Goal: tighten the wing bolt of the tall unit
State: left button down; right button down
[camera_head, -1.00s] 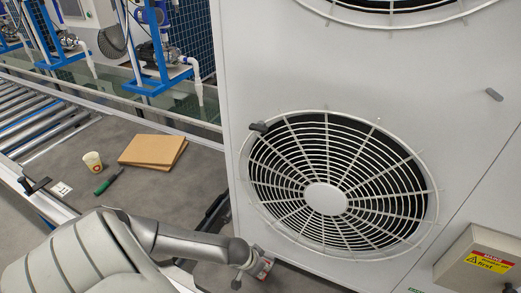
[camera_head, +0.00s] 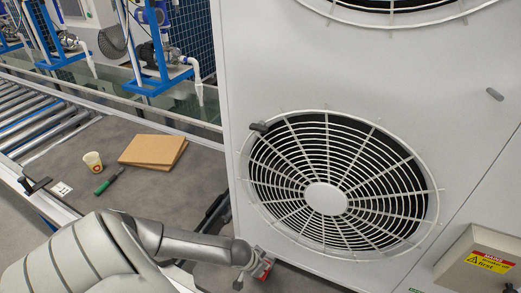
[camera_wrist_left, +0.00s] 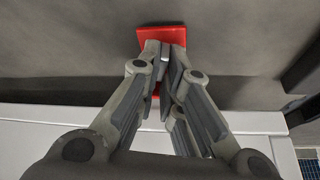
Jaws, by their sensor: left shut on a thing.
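The tall unit (camera_head: 235,60) is a large white cabinet with round fan grilles on its front, filling the right of the head view. My left gripper (camera_head: 264,266) is low at its front left, below the lower fan (camera_head: 330,190). A red plate (camera_wrist_left: 150,34) shows behind the fingertips in the left wrist view. There my left gripper (camera_wrist_left: 166,58) is shut on a small grey piece in front of the plate, apparently the wing bolt. The fingers hide most of it, so its angle cannot be told. My right gripper is not in view.
A grey table (camera_head: 60,150) on the left holds a paper cup (camera_head: 92,161), brown boards (camera_head: 153,151) and a green marker (camera_head: 105,185). A box with a yellow warning label (camera_head: 489,262) is at lower right. Blue pump stands (camera_head: 160,80) stand behind.

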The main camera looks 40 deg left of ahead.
pick_arm(q)
jog(key=shift+m+h, duration=0.4)
jog(key=shift+m, duration=0.5)
jog(key=m, duration=0.1)
jog(key=m+h+b, duration=0.1)
jog(key=shift+w+a+f+m, duration=0.1)
jog(key=shift+f+m, duration=0.05)
jog(key=shift+m, duration=0.15)
jog(key=m+h+b, duration=0.1)
jog(key=m+b, duration=0.2)
jog(key=m+g+h+b, duration=0.1)
jog(key=m+b, duration=0.2)
jog(key=b, duration=0.1)
jog(key=shift+f+g, duration=0.15)
jog(key=shift+g, duration=0.15)
jog(key=shift+r+m+g+h+b, duration=0.15)
jog(key=shift+m+g+b, duration=0.2)
jog(key=shift+m+b, duration=0.55)
jog(key=shift+r+m+g+h+b, duration=0.15)
jog(key=shift+m+g+b, duration=0.2)
jog(key=shift+m+b, duration=0.55)
jog(key=shift+m, duration=0.3)
jog(key=c, duration=1.6)
grip_release()
